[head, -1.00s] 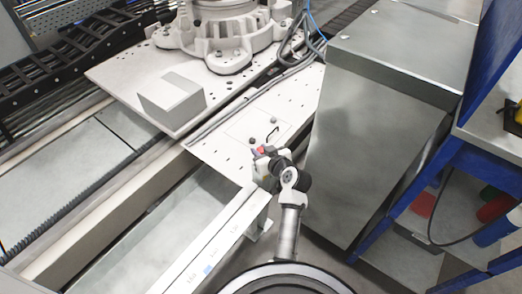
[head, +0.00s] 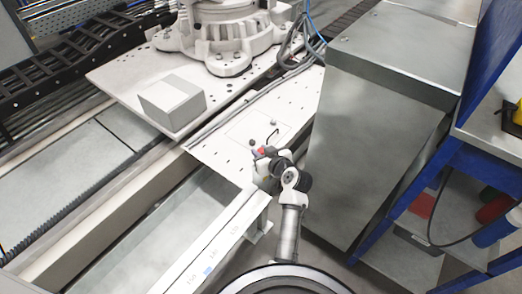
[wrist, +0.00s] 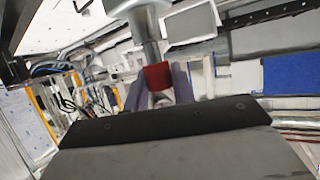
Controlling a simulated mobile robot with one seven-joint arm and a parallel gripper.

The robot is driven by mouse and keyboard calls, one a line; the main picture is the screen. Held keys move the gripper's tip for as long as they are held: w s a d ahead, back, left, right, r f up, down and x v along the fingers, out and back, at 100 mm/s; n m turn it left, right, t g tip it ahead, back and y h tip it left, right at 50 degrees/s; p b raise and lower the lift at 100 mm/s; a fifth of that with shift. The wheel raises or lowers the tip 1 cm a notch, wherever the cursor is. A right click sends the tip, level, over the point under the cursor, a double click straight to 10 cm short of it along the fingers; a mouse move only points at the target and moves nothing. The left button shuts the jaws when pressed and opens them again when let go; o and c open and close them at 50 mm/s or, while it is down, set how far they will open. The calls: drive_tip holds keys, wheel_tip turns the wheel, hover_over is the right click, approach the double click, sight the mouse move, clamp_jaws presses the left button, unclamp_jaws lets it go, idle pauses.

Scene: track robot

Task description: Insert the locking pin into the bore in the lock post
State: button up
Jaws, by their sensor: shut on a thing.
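My gripper (head: 262,153) is low over the front corner of the pale carriage plate in the head view. In the wrist view my gripper (wrist: 159,76) has its two grey-purple fingers closed on either side of a red piece, which I take to be the grip of the locking pin (wrist: 157,77). The pin's red also shows as a small spot in the head view (head: 262,150). A grey metal cylinder (wrist: 146,30) lies beyond the red piece in line with it; I cannot tell whether it is pin or post. The bore is not visible, and the lock post cannot be identified with certainty.
The perforated carriage plate (head: 222,150) carries a grey box (head: 172,103) and a robot base (head: 225,45). A thin black hook (head: 272,135) stands just beyond my gripper. A metal cabinet (head: 375,140) is close on the right, with a blue-framed bench (head: 440,160) beyond. A marked rail (head: 215,247) runs front left.

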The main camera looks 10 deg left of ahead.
drive_tip(key=shift+w+d+f+b, duration=0.2)
drive_tip(key=shift+f+b, duration=0.15)
drive_tip(key=shift+f, duration=0.2)
drive_tip(key=shift+w+r+p, duration=0.1)
drive_tip(key=shift+r+p, duration=0.2)
drive_tip(key=shift+r, duration=0.05)
idle(0.7)
drive_tip(key=shift+w+a+f+g, duration=0.15)
drive_tip(key=shift+w+f+g, duration=0.05)
drive_tip(key=shift+g, duration=0.1)
clamp_jaws()
drive_tip(key=shift+r, duration=0.25)
idle(0.7)
